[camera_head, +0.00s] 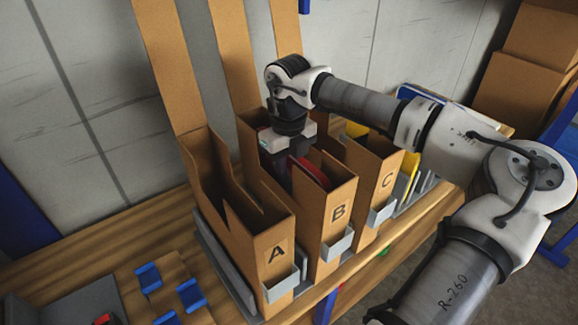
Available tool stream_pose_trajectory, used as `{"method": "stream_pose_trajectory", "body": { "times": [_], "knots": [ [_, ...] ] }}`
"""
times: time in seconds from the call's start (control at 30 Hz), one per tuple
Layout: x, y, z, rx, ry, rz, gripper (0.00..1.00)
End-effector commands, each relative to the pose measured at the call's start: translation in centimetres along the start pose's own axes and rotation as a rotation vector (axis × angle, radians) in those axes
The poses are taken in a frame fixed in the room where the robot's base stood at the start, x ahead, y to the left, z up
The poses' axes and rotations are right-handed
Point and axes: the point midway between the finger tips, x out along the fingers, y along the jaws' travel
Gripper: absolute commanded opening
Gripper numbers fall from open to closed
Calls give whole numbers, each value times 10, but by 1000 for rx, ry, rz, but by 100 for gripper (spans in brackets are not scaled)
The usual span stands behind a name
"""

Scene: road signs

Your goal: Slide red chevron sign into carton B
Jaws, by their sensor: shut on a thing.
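Carton B (335,213) is an open-topped brown carton marked with a black B, in the middle of a row of cartons. My gripper (280,172) points down at the mouth of carton B, with its fingers partly hidden by the carton's walls. It is shut on the red chevron sign (314,173). Only a red edge of the sign shows, within the opening of carton B. The sign's lower part and its chevron face are hidden, and I cannot tell whether it touches the carton's floor.
Carton A (276,252) stands at the left and looks empty; carton C (386,181) stands at the right. Yellow and other panels (411,170) stand beyond C. Blue holders (190,294) sit on the wooden bench (95,245). Brown boxes (520,88) are stacked at right.

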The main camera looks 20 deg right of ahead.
Motion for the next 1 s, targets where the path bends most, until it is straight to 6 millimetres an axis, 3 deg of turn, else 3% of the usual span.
{"method": "stream_pose_trajectory", "body": {
  "times": [1.0],
  "knots": [
    [12, 0, 0, 0, -1, -1, 0]
  ]
}}
